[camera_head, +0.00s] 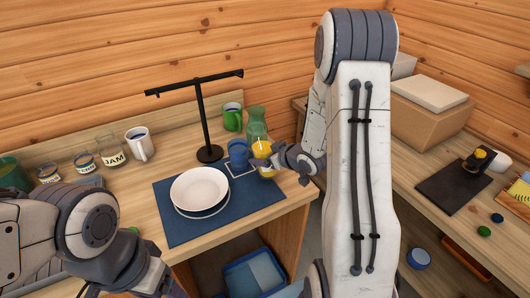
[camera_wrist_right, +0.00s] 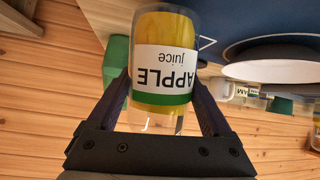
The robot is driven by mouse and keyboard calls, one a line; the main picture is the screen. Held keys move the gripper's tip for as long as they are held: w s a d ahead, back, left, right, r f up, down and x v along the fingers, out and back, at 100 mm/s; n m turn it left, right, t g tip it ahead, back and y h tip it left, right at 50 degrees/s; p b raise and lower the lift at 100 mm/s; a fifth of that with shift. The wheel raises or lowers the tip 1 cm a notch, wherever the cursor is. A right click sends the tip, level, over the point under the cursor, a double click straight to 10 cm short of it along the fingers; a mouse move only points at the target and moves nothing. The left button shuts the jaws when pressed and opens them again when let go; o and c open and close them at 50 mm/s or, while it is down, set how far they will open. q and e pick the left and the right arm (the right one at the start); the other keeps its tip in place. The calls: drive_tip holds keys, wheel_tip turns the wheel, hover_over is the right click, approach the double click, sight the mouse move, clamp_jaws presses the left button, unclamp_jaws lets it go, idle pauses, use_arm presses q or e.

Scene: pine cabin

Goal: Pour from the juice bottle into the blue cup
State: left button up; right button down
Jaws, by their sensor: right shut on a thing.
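The juice bottle (camera_head: 262,149) is yellow, with a white and green "APPLE juice" label that shows in the right wrist view (camera_wrist_right: 163,65). My right gripper (camera_head: 268,163) is shut on it, one finger on each side in the wrist view (camera_wrist_right: 165,100). It looks roughly upright in the head view; whether its base touches the table I cannot tell. The blue cup (camera_head: 238,152) stands just left of the bottle, at the back of the blue mat. Part of my left arm is at the lower left; the state of its gripper cannot be made out.
A white plate (camera_head: 199,188) lies on the blue mat (camera_head: 180,233). A black stand (camera_head: 207,150), a green carafe (camera_head: 256,121) and a green mug (camera_head: 232,118) are behind. A white mug (camera_head: 139,144) and several jars stand left. A blue bin (camera_head: 255,275) is below.

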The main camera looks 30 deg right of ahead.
drive_tip(key=shift+s+d+r+n+g+h+p, duration=0.15)
drive_tip(key=shift+g+h+p, duration=0.1)
drive_tip(key=shift+g+p, duration=0.5)
drive_tip(key=shift+r+n+g+h+p, duration=0.15)
drive_tip(key=shift+g+h+p, duration=0.15)
drive_tip(key=shift+p, duration=0.7)
drive_tip(key=shift+g+h+p, duration=0.45)
drive_tip(key=shift+g+p, duration=0.25)
drive_tip(key=shift+g, duration=0.25)
drive_tip(key=shift+s+d+f+n+g+h+b, duration=0.3)
drive_tip(key=shift+s+f+n+g+h+b, duration=0.1)
drive_tip(key=shift+f+g+h+b, duration=0.15)
drive_tip(key=shift+s+d+f+g+h+b, duration=0.15)
drive_tip(key=shift+s+g+h+b, duration=0.1)
drive_tip(key=shift+g+b, duration=0.45)
drive_tip(key=shift+s+d+f+g+h+b, duration=0.2)
drive_tip(key=shift+g+b, duration=0.25)
drive_tip(key=shift+b, duration=0.45)
drive_tip(key=shift+r+n+h, duration=0.3)
drive_tip(key=shift+r, duration=0.1)
drive_tip(key=shift+s+d+r+g+h+p, duration=0.1)
drive_tip(key=shift+s+r+g+h+p, duration=0.15)
drive_tip(key=shift+g, duration=0.2)
drive_tip(key=shift+s+r+g+h+p, duration=0.15)
drive_tip(key=shift+r+g+p, duration=0.15)
drive_tip(key=shift+g, duration=0.15)
drive_tip(key=shift+r+g+h+p, duration=0.5)
drive_tip(key=shift+r+g+p, duration=0.35)
drive_tip(key=shift+p, duration=0.25)
